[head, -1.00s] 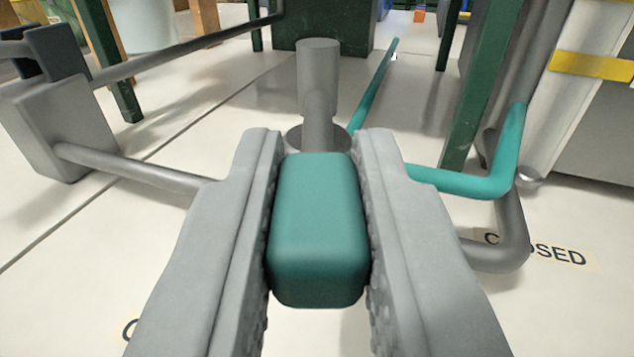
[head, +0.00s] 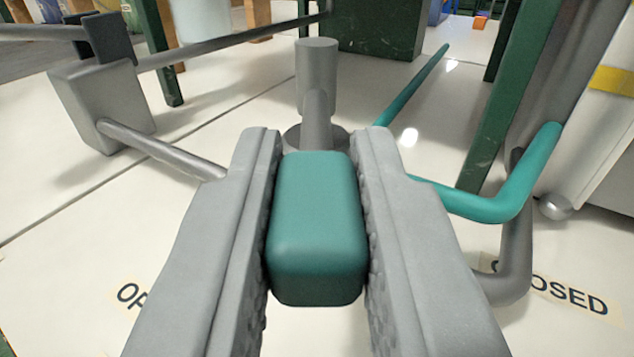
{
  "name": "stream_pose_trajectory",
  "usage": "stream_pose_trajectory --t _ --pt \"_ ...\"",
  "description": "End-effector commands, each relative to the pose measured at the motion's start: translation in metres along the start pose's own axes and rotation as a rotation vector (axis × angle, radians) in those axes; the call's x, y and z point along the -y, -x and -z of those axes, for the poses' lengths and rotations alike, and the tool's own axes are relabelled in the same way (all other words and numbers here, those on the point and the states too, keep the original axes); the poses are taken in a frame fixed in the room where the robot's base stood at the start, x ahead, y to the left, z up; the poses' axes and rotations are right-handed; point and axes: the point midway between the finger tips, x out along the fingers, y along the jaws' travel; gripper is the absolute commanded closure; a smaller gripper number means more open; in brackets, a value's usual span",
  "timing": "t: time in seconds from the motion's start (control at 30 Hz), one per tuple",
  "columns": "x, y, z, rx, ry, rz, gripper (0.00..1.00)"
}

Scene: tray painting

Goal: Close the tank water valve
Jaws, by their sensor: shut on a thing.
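My gripper (head: 318,225) is shut on the teal valve handle (head: 317,230), a rounded block that sits between the two grey fingers in the middle of the view. Behind the handle stands a grey metal valve stem (head: 316,90) on a round base. The label with "CLOSED" (head: 570,298) lies at the lower right, partly covered by a grey pipe. The label with "OP" showing (head: 130,294) lies at the lower left, its rest hidden by my left finger. The handle's lower part is hidden by the fingers.
A teal pipe (head: 490,208) bends up at the right beside a grey pipe (head: 515,270). A grey box (head: 100,105) with pipes stands at the left. Dark green posts (head: 500,125) rise at the right and back left.

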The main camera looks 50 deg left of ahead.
Motion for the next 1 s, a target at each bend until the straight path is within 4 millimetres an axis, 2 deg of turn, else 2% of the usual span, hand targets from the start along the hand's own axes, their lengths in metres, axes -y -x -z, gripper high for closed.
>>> stream_pose_trajectory --t 0.03,0.07,0.17,0.57,0.77,1.0 --pt "0.000 0.000 0.001 -0.001 0.000 -0.001 1.00" --pt "0.000 0.000 0.001 -0.001 0.000 -0.001 0.80" --pt "0.000 0.000 0.001 -0.001 0.000 -0.001 0.60" --pt "0.000 0.006 0.001 -0.001 0.001 -0.002 0.60" --pt "-0.001 0.035 0.001 -0.001 0.000 -0.003 0.60" --pt "-0.001 0.084 0.000 0.000 0.000 -0.003 0.60"
